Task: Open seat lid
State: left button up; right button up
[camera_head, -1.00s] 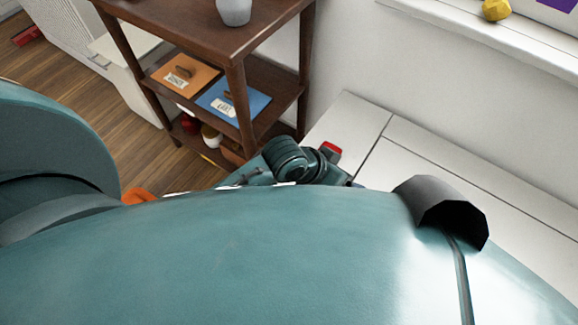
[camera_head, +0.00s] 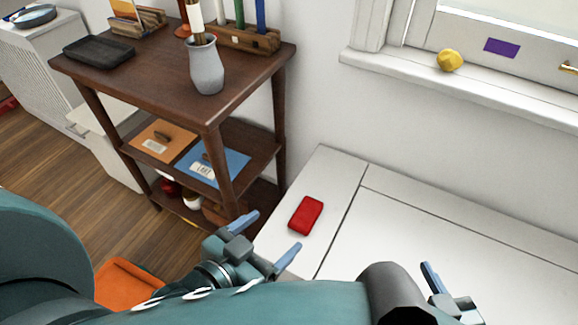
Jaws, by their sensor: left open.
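The white window seat (camera_head: 335,178) runs along the wall under the window. Thin dark seams mark out its flat lid (camera_head: 400,235), which lies closed and level with the seat top. My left gripper (camera_head: 268,238) is open and empty, its blue fingers spread near the seat's left end, left of the lid seam. My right gripper (camera_head: 438,285) is at the lower right, in front of the lid in this view. One blue finger shows clearly; its jaw opening cannot be made out. My own teal arm hides the front of the seat and lid.
A red block (camera_head: 306,216) lies on the seat's left panel, beside the seam. A dark wooden shelf unit (camera_head: 150,85) with a grey vase (camera_head: 206,66) stands to the left. A yellow object (camera_head: 450,60) sits on the window sill (camera_head: 490,82). The visible lid top is clear.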

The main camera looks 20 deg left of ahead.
aim_at(507, 285)
jog(key=k, duration=1)
